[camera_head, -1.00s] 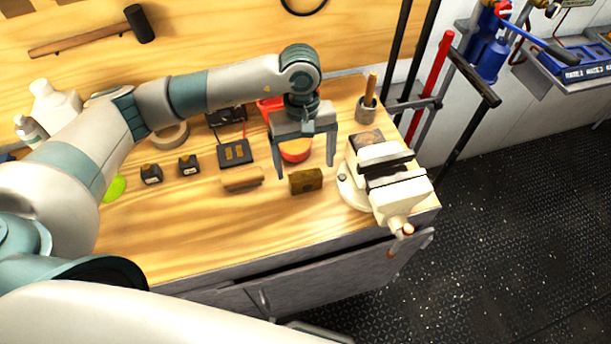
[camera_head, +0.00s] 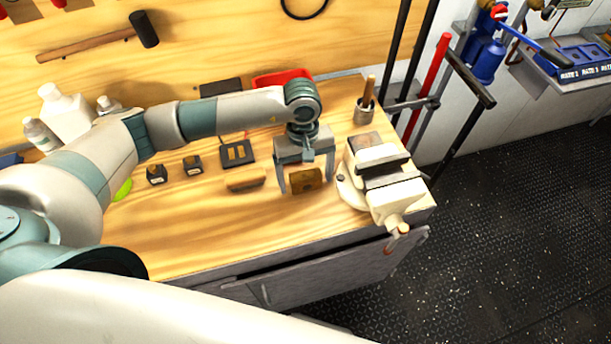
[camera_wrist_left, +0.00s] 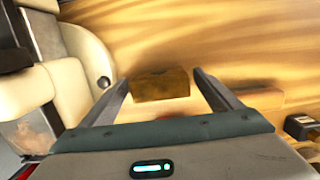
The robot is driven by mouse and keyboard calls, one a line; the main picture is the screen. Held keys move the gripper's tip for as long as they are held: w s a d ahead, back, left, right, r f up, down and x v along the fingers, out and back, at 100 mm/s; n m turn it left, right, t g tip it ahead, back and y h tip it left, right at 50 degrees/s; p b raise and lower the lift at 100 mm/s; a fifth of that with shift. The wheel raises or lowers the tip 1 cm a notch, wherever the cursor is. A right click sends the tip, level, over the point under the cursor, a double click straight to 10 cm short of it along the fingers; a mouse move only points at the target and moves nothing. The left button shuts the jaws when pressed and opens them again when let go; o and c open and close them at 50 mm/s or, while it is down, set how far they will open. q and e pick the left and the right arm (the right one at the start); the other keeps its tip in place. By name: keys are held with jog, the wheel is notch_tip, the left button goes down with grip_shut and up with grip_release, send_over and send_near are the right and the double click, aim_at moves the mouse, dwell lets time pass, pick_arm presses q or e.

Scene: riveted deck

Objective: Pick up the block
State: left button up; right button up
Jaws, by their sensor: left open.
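The block (camera_head: 305,181) is a small brown wooden piece with a dark mark on its face, lying on the wooden workbench (camera_head: 215,225). My left gripper (camera_head: 307,188) is open, pointing down, with its fingers to either side of the block in the head view. In the left wrist view the block (camera_wrist_left: 161,84) lies between the two fingers (camera_wrist_left: 163,80), and gaps show on both sides. I cannot tell how far down the fingers reach beside it. My right gripper is in neither view.
A cream vise (camera_head: 385,180) stands close to the right of the block. A light wooden piece (camera_head: 245,178) lies to the left. The front of the bench is clear.

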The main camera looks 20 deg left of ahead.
aim_at(306, 174)
pick_arm(q)
jog(key=shift+f, duration=0.1)
dwell(0.3)
jog(key=c, duration=1.5)
jog(key=shift+o, duration=0.2)
jog(key=shift+w+r, duration=0.1)
jog(key=shift+r, duration=0.1)
jog(key=shift+r+b, duration=0.2)
jog(key=shift+b, duration=0.2)
notch_tip(306, 174, up, 3)
jog(key=shift+b, duration=1.1)
jog(key=s+d+r+b, duration=0.4)
jog(key=s+d+r, duration=0.2)
jog(key=s, duration=0.3)
jog(key=shift+s+d+r, duration=0.3)
jog(key=shift+s+r, duration=0.1)
jog(key=shift+r, duration=0.25)
